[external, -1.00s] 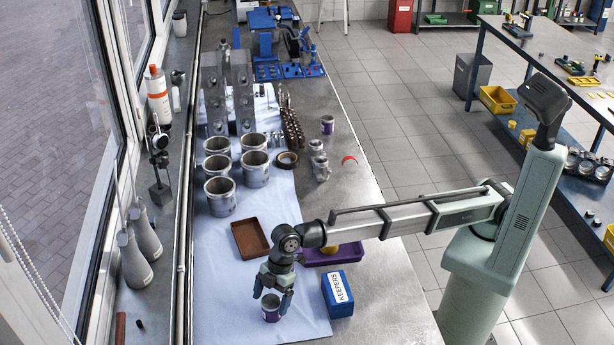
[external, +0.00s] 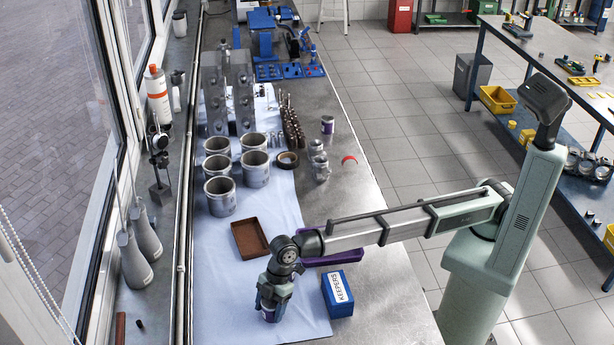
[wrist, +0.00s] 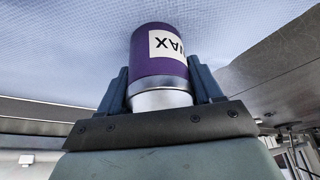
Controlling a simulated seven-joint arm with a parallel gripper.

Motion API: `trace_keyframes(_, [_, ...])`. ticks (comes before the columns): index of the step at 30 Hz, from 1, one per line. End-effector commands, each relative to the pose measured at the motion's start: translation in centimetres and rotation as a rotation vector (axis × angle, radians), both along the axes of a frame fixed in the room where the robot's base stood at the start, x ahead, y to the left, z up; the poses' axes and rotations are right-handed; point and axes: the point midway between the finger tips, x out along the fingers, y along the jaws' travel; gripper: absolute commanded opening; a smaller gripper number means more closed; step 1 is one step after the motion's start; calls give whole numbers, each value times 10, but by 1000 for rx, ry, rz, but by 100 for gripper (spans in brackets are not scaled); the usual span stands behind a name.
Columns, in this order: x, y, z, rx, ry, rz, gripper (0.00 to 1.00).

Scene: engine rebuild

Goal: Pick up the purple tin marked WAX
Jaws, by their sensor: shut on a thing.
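The purple tin marked WAX (wrist: 157,58) stands between the two fingers of my gripper (wrist: 160,90) in the wrist view. Its label shows upside down there, with part of the lettering visible, and its silver end faces the palm. In the external view my gripper (external: 270,308) is lowered over the tin (external: 269,317) near the front of the blue cloth. The fingers are shut on the tin and hide most of it. I cannot tell whether the tin touches the cloth.
A blue KEEPERS box (external: 338,294) stands just right of my gripper. A brown tray (external: 250,240) lies behind it, and a purple tray (external: 330,259) sits partly under my arm. Metal cylinders (external: 220,196) stand farther back. Another purple-banded tin (external: 327,126) stands on the bare bench.

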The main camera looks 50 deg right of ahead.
Motion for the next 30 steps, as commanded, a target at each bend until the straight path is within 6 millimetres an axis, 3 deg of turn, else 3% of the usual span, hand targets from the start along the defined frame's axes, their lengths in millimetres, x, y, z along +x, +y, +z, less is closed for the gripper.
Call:
trace_keyframes(7, [0, 0, 0, 0, 0, 0, 22])
trace_keyframes(17, [0, 1, 7, 1, 0, 0, 22])
trace_keyframes(30, [1, 1, 78, 3, -1, 1, 22])
